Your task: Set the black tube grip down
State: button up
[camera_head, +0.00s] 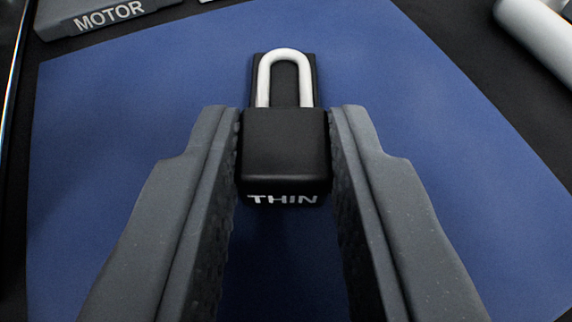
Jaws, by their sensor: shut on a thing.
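The black tube grip (286,150) is a dark block with "THIN" in white letters on its near face and a white U-shaped loop at its far end. My gripper (285,150) is shut on it, with one grey finger against each side. The grip is over a blue mat (110,120). I cannot tell from this view whether its underside touches the mat.
A grey block marked "MOTOR" (110,16) is at the top left, beyond the mat's edge. A white cylinder (540,38) lies at the top right on the dark surface. The mat around the grip is clear.

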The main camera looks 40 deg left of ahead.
jog(key=o, duration=1)
jog(key=shift+r, duration=0.1)
jog(key=p+v, duration=0.1)
jog(key=v, duration=1.1)
jog(key=shift+p, duration=0.35)
